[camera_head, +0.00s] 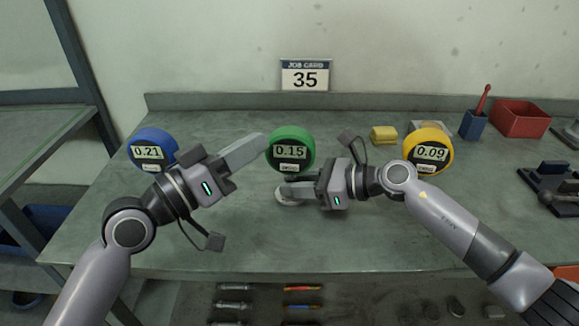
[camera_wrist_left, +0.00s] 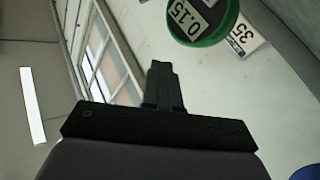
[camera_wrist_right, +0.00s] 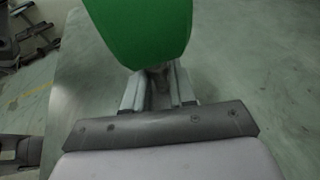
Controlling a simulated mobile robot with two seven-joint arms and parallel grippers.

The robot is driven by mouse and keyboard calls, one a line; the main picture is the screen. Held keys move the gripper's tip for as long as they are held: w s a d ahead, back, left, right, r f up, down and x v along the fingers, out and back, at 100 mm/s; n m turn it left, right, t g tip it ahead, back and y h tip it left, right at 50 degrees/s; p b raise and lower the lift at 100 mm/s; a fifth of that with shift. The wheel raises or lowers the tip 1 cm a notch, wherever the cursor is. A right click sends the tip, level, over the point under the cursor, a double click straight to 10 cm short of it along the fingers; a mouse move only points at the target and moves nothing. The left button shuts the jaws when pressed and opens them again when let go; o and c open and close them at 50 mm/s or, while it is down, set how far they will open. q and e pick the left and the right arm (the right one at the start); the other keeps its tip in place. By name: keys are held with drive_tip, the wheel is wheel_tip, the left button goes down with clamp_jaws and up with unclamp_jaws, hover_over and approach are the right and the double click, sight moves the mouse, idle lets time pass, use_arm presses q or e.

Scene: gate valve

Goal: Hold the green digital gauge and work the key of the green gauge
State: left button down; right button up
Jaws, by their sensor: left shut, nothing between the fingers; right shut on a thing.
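The green digital gauge (camera_head: 291,150) stands upright mid-bench and reads 0.15, with a small light label or key under the display. My right gripper (camera_head: 284,190) is shut on the gauge's stem, below the round head; in the right wrist view the fingers (camera_wrist_right: 158,88) close around it under the green housing (camera_wrist_right: 140,30). My left gripper (camera_head: 262,142) is shut and empty, its fingertips close to the left side of the green head; I cannot tell if they touch. The left wrist view shows its closed fingers (camera_wrist_left: 163,75) and the green gauge (camera_wrist_left: 195,18) beyond.
A blue gauge (camera_head: 152,147) reading 0.21 stands left, a yellow gauge (camera_head: 430,151) reading 0.09 right. A job card (camera_head: 305,75) on the wall shows 35. A yellow block (camera_head: 383,134), a blue holder (camera_head: 474,124) and a red bin (camera_head: 521,118) sit at the back right.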

use_arm(q)
drive_tip(key=s+d+f+n, duration=0.1)
drive_tip(key=s+f, duration=0.1)
drive_tip(key=s+d+f+n, duration=0.1)
drive_tip(key=s+f+n, duration=0.1)
drive_tip(key=s+f, duration=0.1)
drive_tip(key=s+d+f+n+g, duration=0.1)
drive_tip(key=s+d+f, duration=0.1)
drive_tip(key=s+f, duration=0.1)
drive_tip(key=shift+s+n, duration=0.25)
drive_tip(key=shift+n, duration=0.05)
approach(304, 166)
drive_tip(key=shift+w+d+r, duration=0.1)
drive_tip(key=shift+w+d, duration=0.15)
drive_tip(key=shift+d, duration=0.4)
drive_tip(key=shift+w+d+r, duration=0.1)
drive_tip(key=shift+w+d, duration=0.1)
drive_tip(key=shift+d, duration=0.45)
drive_tip(key=shift+w+d+r, duration=0.15)
drive_tip(key=shift+w+d, duration=0.1)
drive_tip(key=shift+d, duration=0.4)
idle(0.5)
drive_tip(key=shift+w, duration=0.45)
drive_tip(key=shift+w, duration=0.35)
idle(0.6)
drive_tip(key=shift+s, duration=0.8)
